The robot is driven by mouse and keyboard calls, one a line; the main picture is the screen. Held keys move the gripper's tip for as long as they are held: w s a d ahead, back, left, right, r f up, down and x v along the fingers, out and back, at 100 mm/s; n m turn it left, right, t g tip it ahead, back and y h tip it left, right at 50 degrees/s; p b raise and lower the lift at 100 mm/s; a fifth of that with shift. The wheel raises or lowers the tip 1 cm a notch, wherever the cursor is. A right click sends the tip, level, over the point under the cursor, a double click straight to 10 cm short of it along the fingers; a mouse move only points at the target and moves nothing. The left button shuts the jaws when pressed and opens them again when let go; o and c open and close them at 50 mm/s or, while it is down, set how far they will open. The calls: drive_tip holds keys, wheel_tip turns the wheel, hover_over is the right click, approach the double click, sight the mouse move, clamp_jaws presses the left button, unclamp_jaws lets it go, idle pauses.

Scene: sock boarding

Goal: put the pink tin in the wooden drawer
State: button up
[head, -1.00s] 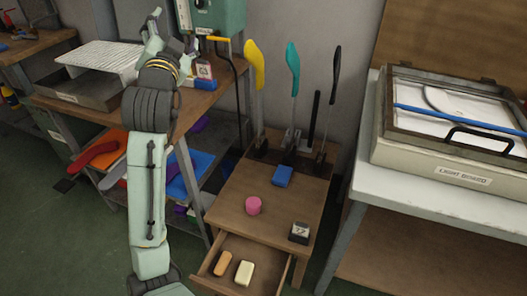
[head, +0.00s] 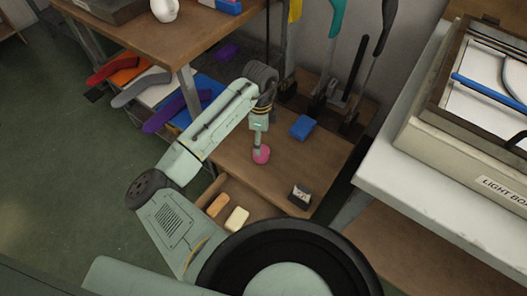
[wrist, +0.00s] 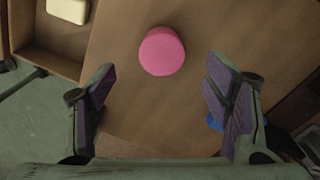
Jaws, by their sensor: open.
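The pink tin (head: 261,155) stands on top of the small wooden cabinet (head: 228,151). In the wrist view the tin (wrist: 162,51) lies ahead of my fingers, centred a little left of the middle between them. My gripper (wrist: 165,95) is open and empty, with one purple-padded finger on each side. In the head view my gripper (head: 259,142) is right above the tin; whether it touches cannot be told there. The wooden drawer (head: 205,194) is pulled out at the cabinet's front. It holds an orange-brown block (head: 218,206) and a cream block (head: 237,219).
A blue block (head: 302,127) and a small dark box (head: 300,196) sit on the cabinet top. Tall-handled tools (head: 334,50) stand along its back. The light box (head: 460,130) is on a white table at right. My own arm partly hides the cabinet's left side.

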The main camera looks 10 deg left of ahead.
wheel_tip(320, 180, down, 8)
drive_tip(key=shift+s+d+r+p, duration=0.1)
drive_tip(key=shift+r+p, duration=0.05)
drive_tip(key=shift+p, duration=0.2)
drive_tip(key=shift+c, duration=0.2)
drive_tip(key=c, duration=1.4)
drive_tip(key=shift+r, duration=0.1)
